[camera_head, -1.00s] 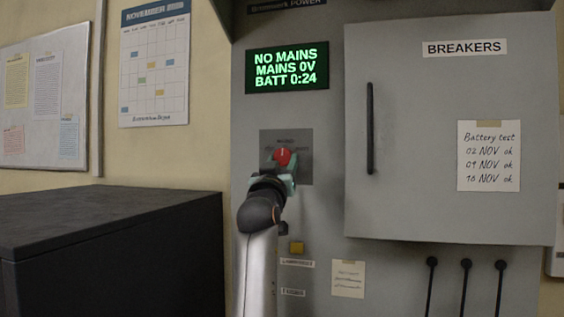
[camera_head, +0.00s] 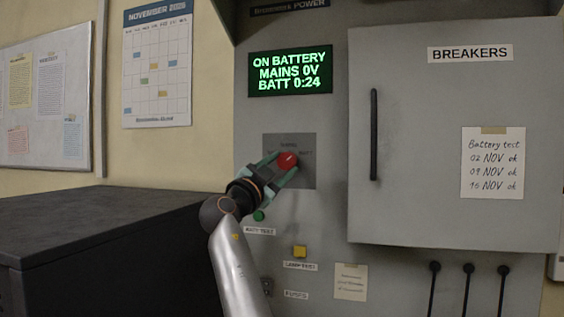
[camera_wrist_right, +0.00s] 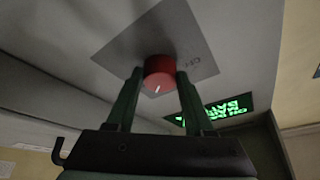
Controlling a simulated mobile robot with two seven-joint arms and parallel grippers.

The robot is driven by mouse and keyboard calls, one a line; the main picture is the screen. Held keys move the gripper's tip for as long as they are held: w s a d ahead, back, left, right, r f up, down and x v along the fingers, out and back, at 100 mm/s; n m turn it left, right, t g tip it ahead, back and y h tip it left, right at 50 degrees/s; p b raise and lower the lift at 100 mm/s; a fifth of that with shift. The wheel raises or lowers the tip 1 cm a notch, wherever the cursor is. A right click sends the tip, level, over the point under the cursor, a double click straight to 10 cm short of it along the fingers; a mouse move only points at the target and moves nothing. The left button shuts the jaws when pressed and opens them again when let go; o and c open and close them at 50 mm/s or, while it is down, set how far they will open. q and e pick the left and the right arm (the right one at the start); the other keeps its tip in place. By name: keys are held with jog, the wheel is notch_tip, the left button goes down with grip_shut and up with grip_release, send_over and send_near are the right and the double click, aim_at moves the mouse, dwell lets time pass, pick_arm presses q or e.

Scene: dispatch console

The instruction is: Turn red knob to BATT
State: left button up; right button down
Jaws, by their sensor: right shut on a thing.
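The red knob (camera_head: 287,160) sits on a grey plate (camera_head: 305,176) on the cabinet front. A white mark shows on the knob, tilted toward the upper right in the head view. My right gripper (camera_head: 279,164) reaches it from the lower left and is shut on it. In the right wrist view its two fingers (camera_wrist_right: 158,88) stand on either side of the knob (camera_wrist_right: 160,72). The green display (camera_head: 290,71) reads "ON BATTERY, MAINS 0V, BATT 0:24". The plate's lettering is mostly too small or covered to read. My left gripper is not in view.
A closed breaker door (camera_head: 420,120) with a black handle (camera_head: 374,135) is to the right. A green button (camera_head: 259,215) and a yellow button (camera_head: 300,251) lie below the knob. A dark cabinet (camera_head: 100,240) stands at the left.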

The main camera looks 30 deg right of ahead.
jog(key=shift+r+m+g+p, duration=0.15)
jog(key=shift+m+g+p, duration=0.2)
jog(key=shift+m, duration=0.55)
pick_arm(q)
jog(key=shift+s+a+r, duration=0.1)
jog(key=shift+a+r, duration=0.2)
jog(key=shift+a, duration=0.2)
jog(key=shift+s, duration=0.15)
pick_arm(e)
jog(key=shift+a+m, duration=0.1)
jog(key=shift+m, duration=0.2)
jog(key=shift+c, duration=1.4)
grip_release()
